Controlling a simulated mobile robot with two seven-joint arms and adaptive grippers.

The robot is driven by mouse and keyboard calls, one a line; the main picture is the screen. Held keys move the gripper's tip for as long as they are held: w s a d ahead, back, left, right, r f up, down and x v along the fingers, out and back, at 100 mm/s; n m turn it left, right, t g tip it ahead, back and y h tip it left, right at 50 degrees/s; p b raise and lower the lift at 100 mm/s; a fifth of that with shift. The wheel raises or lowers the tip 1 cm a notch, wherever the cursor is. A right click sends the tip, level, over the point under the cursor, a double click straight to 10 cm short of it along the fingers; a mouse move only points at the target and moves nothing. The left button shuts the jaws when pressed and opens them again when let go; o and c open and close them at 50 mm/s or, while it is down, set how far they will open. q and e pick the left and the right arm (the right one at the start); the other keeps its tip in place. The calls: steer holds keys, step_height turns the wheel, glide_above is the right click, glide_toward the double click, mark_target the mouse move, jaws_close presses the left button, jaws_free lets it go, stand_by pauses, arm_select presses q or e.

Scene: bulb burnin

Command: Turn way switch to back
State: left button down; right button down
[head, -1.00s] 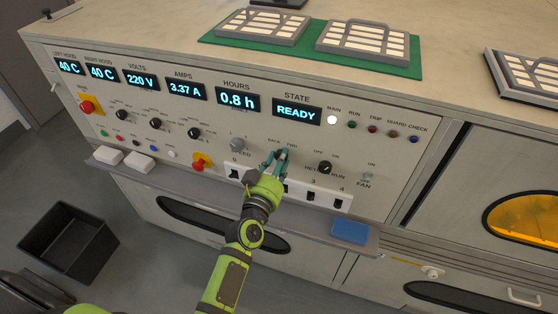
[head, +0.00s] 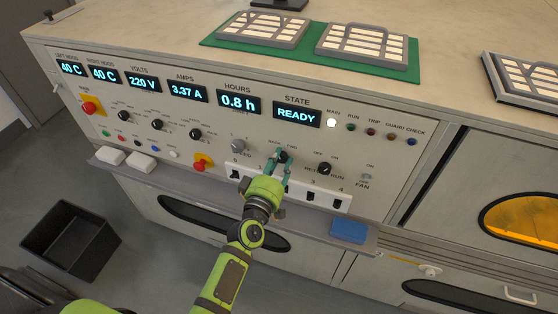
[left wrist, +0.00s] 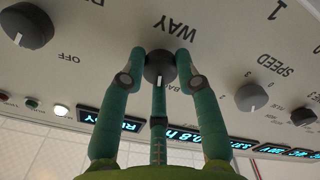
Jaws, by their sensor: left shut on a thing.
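The way switch is a round dark knob (head: 282,156) on the sloped panel, with BACK and FWD printed above it. In the left wrist view the knob (left wrist: 160,68) sits between my fingertips under the upside-down word WAY. Its white mark points down in that view, toward the partly covered BACK lettering; I cannot tell its exact setting. My left gripper (head: 281,163) is shut on the knob, with a finger on each side. My right gripper is not in view.
The speed knob (head: 238,145) is left of the way switch and the return/run knob (head: 324,168) is right of it. A row of numbered rocker switches (head: 311,197) lies below. A blue block (head: 349,230) rests on the ledge. The state display (head: 297,114) reads READY.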

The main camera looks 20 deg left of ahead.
arm_select(q)
steer(key=shift+s+d+f+n, duration=0.1)
steer(key=shift+f+n, duration=0.05)
steer(key=shift+n, duration=0.45)
steer(key=shift+d+f+n, duration=0.1)
steer(key=shift+f+n, duration=0.05)
steer(key=shift+n, duration=0.45)
steer(key=c, duration=0.9)
jaws_free()
steer(key=shift+r, duration=0.1)
steer(key=s, duration=1.2)
steer(key=shift+a, duration=0.25)
